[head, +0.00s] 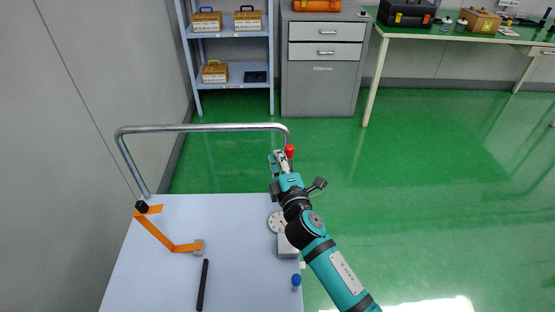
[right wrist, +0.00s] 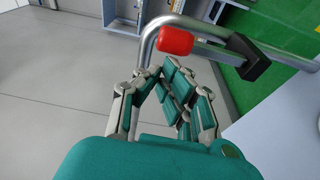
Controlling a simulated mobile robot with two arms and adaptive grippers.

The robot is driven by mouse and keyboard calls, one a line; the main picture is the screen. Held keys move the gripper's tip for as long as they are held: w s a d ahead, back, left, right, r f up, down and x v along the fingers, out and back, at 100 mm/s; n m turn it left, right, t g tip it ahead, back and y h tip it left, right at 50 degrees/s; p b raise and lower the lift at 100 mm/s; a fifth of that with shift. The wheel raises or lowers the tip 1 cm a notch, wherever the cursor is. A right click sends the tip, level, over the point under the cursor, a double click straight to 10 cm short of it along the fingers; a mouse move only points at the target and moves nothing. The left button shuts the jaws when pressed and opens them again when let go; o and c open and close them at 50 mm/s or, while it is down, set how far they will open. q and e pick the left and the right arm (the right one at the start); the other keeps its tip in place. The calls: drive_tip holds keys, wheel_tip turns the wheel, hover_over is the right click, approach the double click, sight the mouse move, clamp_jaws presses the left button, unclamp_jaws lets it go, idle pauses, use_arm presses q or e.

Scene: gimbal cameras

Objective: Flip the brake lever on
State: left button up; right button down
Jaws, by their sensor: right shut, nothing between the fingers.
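The red knob of the brake lever (head: 289,150) shows at the right end of the bent metal rail in the head view. It also shows in the right wrist view (right wrist: 175,41), just beyond my fingertips. My left gripper is not in view.
The metal push rail (head: 205,127) arches over the far edge of the pale cart top (head: 160,285). An orange strap (head: 155,233), a black rod (head: 203,285) and a blue-capped item (head: 296,281) lie on it. Green floor (head: 430,190) is open to the right.

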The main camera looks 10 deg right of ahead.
drive_tip(key=shift+d+m+b, duration=0.35)
drive_tip(key=shift+m, duration=0.15)
drive_tip(key=s+d+f+m+t+h+b, duration=0.1)
drive_tip(key=d+m+b, duration=0.3)
drive_tip(key=d+m, duration=0.3)
drive_tip(key=shift+s+m+t, duration=0.3)
drive_tip(key=shift+m+t, duration=0.1)
drive_tip(key=shift+m, duration=0.4)
drive_tip(key=shift+s+f, duration=0.1)
drive_tip(key=s+f, duration=0.2)
drive_tip(key=s, duration=0.9)
drive_tip(key=shift+s+a, duration=0.25)
drive_tip(key=shift+s, duration=0.05)
